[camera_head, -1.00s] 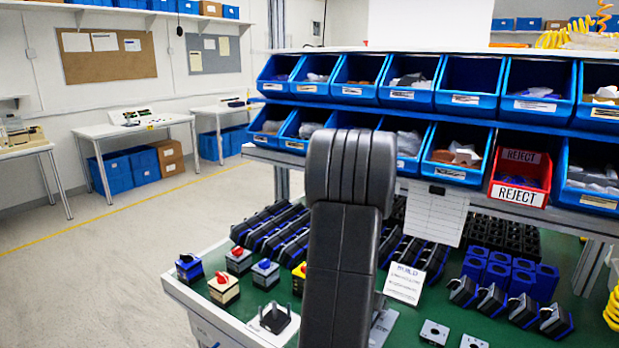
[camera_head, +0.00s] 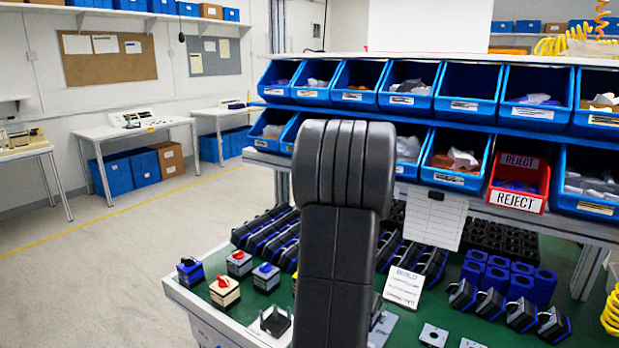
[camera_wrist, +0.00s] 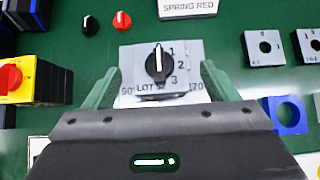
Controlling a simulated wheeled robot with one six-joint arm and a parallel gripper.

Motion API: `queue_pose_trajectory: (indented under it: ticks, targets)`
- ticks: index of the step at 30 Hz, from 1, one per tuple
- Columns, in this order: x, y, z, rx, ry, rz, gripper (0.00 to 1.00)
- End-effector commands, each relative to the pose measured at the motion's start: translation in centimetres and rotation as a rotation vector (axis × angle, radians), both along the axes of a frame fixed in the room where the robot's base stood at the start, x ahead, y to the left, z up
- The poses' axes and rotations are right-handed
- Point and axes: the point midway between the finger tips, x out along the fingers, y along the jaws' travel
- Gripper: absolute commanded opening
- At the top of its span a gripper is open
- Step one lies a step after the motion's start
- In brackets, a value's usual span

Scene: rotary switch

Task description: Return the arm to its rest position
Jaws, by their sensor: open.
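My arm's black links (camera_head: 335,240) stand upright in the middle of the head view and hide my gripper there. In the wrist view my gripper (camera_wrist: 159,72) is open, with one green finger on each side of a rotary switch. The switch is a grey plate with a black round knob (camera_wrist: 159,64) marked 1, 2 and 3. The knob's white pointer line runs up and down in the picture. Nothing is seen held between the fingers. The wrist body hides the plate's lower part, and I cannot tell the fingers' height above it.
A yellow box with a red knob (camera_wrist: 20,83) lies left, and plates with holes (camera_wrist: 264,47) lie right. Blue bins (camera_head: 468,90) and a red REJECT bin (camera_head: 518,182) stand behind the green bench (camera_head: 230,318).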

Motion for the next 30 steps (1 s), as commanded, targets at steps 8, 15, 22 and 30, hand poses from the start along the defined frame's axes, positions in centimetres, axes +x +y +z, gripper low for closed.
queue_pose_trajectory:
  ticks: [8,15,22,30]
  targets:
    - [2.9,-2.0,-3.8,0.000,0.001,-0.001,0.80]
    - [3.3,-2.2,-1.0,-0.001,-0.002,-0.001,0.80]
    - [3.2,-2.2,2.4,0.000,-0.001,-0.001,0.80]
    - [3.2,-2.2,6.4,0.000,-0.001,-0.002,0.80]
